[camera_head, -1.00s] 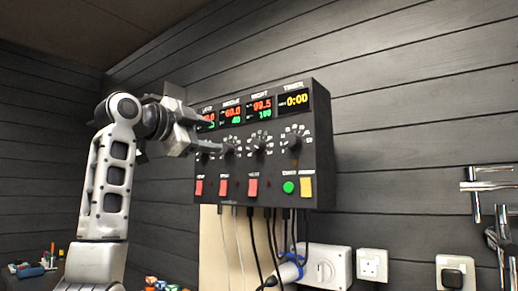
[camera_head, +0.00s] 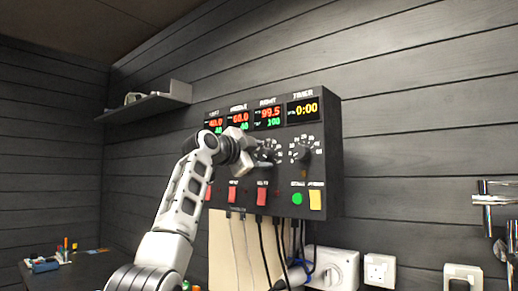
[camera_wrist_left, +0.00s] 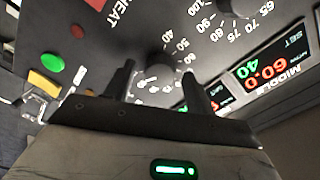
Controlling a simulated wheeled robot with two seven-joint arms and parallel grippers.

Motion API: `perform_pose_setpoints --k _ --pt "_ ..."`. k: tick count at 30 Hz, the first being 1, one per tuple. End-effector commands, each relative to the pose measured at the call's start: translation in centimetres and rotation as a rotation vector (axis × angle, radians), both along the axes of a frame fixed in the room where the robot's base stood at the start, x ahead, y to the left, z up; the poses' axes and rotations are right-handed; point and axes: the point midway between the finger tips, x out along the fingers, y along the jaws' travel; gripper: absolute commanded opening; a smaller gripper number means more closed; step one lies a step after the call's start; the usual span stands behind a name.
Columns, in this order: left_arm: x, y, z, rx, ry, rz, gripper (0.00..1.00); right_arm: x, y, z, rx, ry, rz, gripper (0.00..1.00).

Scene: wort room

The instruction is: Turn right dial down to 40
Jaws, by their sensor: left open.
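The black control box (camera_head: 330,170) hangs on the wall with four displays. The left display (camera_head: 216,122) reads 40.0, the middle display (camera_head: 238,121) 60.0 over 40, and the right display (camera_head: 268,116) 99.5 over 100. My left gripper (camera_head: 260,152) is at the right dial (camera_head: 271,150), partly covering it and hiding the dials to its left. In the left wrist view, my open left gripper (camera_wrist_left: 158,88) has its fingers on either side of a dark knob (camera_wrist_left: 158,65), apparently the right dial. I cannot tell whether they touch it. My right gripper is not in view.
The timer dial (camera_head: 303,152) is close right of the gripper. Below are red switches (camera_head: 262,196), a green button (camera_head: 297,198) and a yellow switch (camera_head: 316,199). Cables hang under the box. A shelf (camera_head: 150,103) is at left; chrome pipes (camera_head: 488,205) are at right.

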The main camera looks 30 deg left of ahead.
Motion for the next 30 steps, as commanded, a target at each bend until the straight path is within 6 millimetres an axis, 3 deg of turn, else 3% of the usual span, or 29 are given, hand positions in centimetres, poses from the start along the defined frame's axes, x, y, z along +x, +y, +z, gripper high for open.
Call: perform_pose_setpoints --k 8,13,23,30 --pt "0.14 -0.04 -0.02 0.000 0.000 -0.001 0.55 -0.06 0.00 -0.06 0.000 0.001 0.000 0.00" --pt "0.12 -0.05 -0.02 0.000 0.000 -0.001 0.10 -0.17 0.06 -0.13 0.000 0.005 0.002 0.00" --pt "0.11 -0.06 -0.01 -0.026 0.004 -0.001 0.10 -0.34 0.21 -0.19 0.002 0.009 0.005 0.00" --pt "0.11 -0.07 -0.01 -0.146 0.021 -0.001 0.10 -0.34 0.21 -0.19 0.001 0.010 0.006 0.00"
